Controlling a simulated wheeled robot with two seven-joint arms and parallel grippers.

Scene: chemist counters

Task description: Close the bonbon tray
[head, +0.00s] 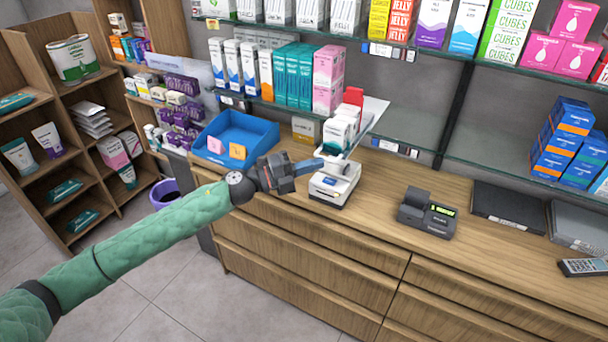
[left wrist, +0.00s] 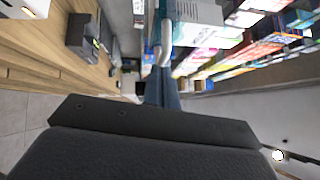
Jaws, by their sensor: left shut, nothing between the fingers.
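My left gripper (head: 318,165) reaches in from the left above the wooden counter. Its blue fingers are shut with nothing between them; they also show in the left wrist view (left wrist: 163,88). The fingertips are close to a white stand (head: 333,188) with small boxes above it; I cannot tell whether they touch it. In the left wrist view a curved white part (left wrist: 167,45) shows by the fingertips. An open blue tray (head: 262,134) with pink and orange pieces sits left of the gripper. I cannot tell for certain which is the bonbon tray. My right gripper is not in view.
A dark card terminal (head: 428,213) stands right of the white stand, with bare counter between. Glass shelves with boxes (head: 290,75) hang above the counter. A wooden shelf unit (head: 62,195) and a purple bin (head: 163,193) are at left.

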